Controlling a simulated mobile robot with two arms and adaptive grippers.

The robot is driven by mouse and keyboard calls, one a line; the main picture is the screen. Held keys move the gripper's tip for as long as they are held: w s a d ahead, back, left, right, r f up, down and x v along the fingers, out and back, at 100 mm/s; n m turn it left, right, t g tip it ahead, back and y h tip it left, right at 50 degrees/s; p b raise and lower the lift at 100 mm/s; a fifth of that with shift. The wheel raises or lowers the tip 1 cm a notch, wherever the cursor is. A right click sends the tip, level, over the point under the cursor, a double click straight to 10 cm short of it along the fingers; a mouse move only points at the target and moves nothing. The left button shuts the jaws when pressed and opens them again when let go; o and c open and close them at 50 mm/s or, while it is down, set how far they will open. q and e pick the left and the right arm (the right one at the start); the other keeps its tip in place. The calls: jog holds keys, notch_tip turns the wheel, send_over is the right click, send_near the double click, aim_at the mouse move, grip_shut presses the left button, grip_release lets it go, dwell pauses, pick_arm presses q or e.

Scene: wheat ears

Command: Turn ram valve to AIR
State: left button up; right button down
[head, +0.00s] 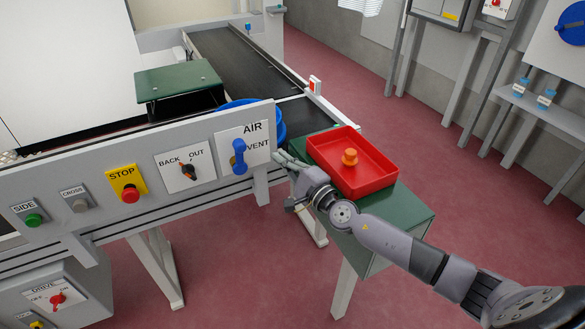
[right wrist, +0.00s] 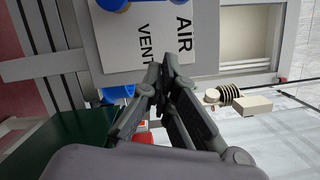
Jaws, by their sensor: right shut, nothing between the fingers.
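The ram valve is a blue lever (head: 239,158) on a white plate (head: 259,133) marked AIR at the top and VENT at the right. In the head view the lever stands roughly upright, left of the VENT word. My right gripper (head: 279,156) is just right of the plate, apart from the lever, shut and empty. In the right wrist view, the shut fingers (right wrist: 162,75) are in front of the plate (right wrist: 125,50), near the printed words, and only bits of the blue lever (right wrist: 112,4) show at the top edge. My left gripper is not in view.
The same panel carries a BACK/OUT knob (head: 188,171) and a red STOP button (head: 130,194). A red tray (head: 384,180) with an orange knob-like piece (head: 349,157) sits on a green stand (head: 408,212) under my right arm. A blue tub (head: 281,128) is behind the panel.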

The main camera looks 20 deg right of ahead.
aim_at(240, 158)
pick_arm(q)
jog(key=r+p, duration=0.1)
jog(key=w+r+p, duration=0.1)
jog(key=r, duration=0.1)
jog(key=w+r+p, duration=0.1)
jog(key=p, duration=0.1)
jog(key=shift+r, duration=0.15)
pick_arm(e)
jog(key=w+a+r, duration=0.2)
jog(key=w+a, duration=0.1)
jog(key=a, duration=0.3)
jog(key=shift+w+r, duration=0.15)
jog(key=shift+w, duration=0.05)
